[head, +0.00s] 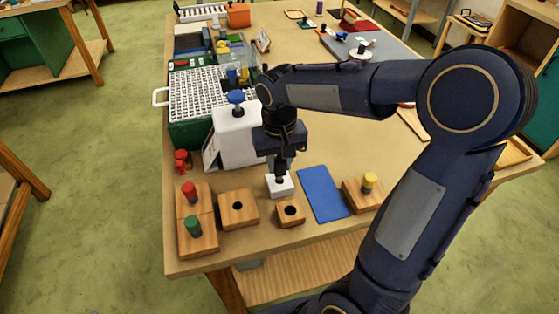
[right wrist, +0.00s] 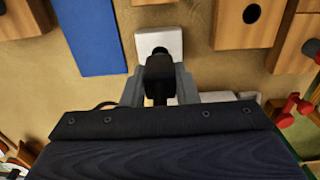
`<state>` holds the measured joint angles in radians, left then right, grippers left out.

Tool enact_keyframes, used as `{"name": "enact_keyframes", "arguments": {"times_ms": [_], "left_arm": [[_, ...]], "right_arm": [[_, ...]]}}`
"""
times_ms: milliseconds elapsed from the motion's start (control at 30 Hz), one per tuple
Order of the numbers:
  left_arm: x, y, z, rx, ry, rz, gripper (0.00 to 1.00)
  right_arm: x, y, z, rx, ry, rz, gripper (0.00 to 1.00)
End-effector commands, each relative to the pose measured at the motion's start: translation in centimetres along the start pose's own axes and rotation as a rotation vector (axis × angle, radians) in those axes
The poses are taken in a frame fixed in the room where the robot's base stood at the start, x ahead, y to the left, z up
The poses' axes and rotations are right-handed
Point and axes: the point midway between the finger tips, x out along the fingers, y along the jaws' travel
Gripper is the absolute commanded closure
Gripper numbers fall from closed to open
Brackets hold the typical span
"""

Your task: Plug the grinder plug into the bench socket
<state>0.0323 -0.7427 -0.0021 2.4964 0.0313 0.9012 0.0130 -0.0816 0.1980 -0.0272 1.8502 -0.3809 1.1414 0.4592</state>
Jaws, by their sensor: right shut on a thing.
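The bench socket (head: 280,187) is a small white block on the table, in front of the white grinder (head: 236,132) with its blue knob. In the right wrist view the white socket (right wrist: 168,40) shows just beyond the fingertips. My right gripper (head: 280,166) points down over the socket and is shut on the black grinder plug (right wrist: 159,72). The plug's lower end is at the socket's top. I cannot tell whether it is inside or only touching. A dark cord (right wrist: 106,104) shows beside the fingers. My left gripper is out of view.
Wooden blocks with holes (head: 239,208) (head: 290,212) stand in front of the socket. A blue mat (head: 323,192) lies to its right, and a block with a yellow peg (head: 364,191) beyond that. A white rack (head: 205,95) stands behind.

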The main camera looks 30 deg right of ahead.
Motion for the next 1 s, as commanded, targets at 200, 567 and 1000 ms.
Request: {"name": "enact_keyframes", "arguments": {"times_ms": [200, 567, 1000], "left_arm": [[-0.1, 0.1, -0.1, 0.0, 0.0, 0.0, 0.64], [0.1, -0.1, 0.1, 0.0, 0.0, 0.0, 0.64], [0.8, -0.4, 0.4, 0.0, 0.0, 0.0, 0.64]], "right_arm": [[0.0, 0.0, 0.0, 0.0, 0.001, 0.0, 0.95], [0.4, 0.0, 0.0, 0.0, 0.0, 0.0, 0.95], [1.5, 0.0, 0.0, 0.0, 0.0, 0.0, 0.95]]}}
